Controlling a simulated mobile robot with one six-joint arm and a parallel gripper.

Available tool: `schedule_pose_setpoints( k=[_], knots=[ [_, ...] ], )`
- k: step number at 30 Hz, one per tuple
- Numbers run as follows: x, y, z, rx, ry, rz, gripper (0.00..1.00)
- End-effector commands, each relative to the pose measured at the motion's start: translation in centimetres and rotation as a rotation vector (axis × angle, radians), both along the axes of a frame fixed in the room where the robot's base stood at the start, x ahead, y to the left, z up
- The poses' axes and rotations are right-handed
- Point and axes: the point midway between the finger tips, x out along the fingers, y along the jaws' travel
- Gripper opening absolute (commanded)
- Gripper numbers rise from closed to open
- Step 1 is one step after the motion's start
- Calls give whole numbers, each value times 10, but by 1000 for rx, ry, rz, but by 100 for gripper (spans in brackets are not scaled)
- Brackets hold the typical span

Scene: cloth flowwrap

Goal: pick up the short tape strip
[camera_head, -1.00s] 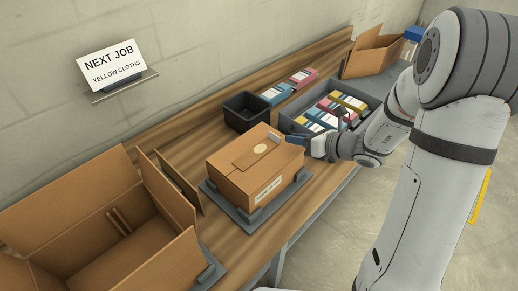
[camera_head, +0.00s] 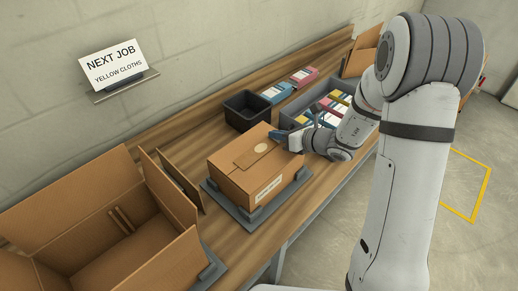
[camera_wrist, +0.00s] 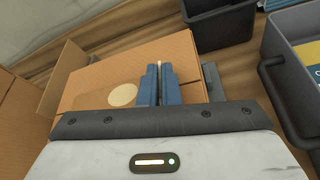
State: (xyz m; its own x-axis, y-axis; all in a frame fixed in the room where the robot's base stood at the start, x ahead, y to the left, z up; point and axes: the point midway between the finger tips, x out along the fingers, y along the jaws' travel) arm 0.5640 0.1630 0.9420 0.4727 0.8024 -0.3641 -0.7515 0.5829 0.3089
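A closed cardboard box (camera_head: 232,179) has a tan patch and a round pale seal on top; it also shows in the wrist view (camera_wrist: 186,55). My gripper (camera_head: 275,136) is at the box's upper right edge. Its two blue fingers (camera_wrist: 159,74) stand close together over the box top in the wrist view. A thin pale sliver (camera_wrist: 159,64), likely the short tape strip, shows in the narrow gap between the fingertips. The fingers hide most of it. I cannot tell whether they press on it.
The box sits on a grey holder (camera_head: 224,205). A black bin (camera_head: 246,112) stands behind it, and a grey tray (camera_head: 290,122) of colored packs lies behind my gripper. A large open carton (camera_head: 60,215) is at the left. Two packs (camera_head: 275,93) lie at the back.

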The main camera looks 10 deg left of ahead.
Motion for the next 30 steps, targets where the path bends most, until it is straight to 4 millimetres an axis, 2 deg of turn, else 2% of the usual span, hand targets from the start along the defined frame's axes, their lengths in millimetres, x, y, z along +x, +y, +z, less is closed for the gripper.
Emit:
schedule_pose_setpoints(
  k=[14,17,25,30],
  knots=[
    [1,-1,4,0,-2,-3,0],
    [1,-1,16,0,-7,-3,0],
    [1,-1,69,0,-8,-2,0],
    [1,-1,92,0,-4,-3,0]
  ],
)
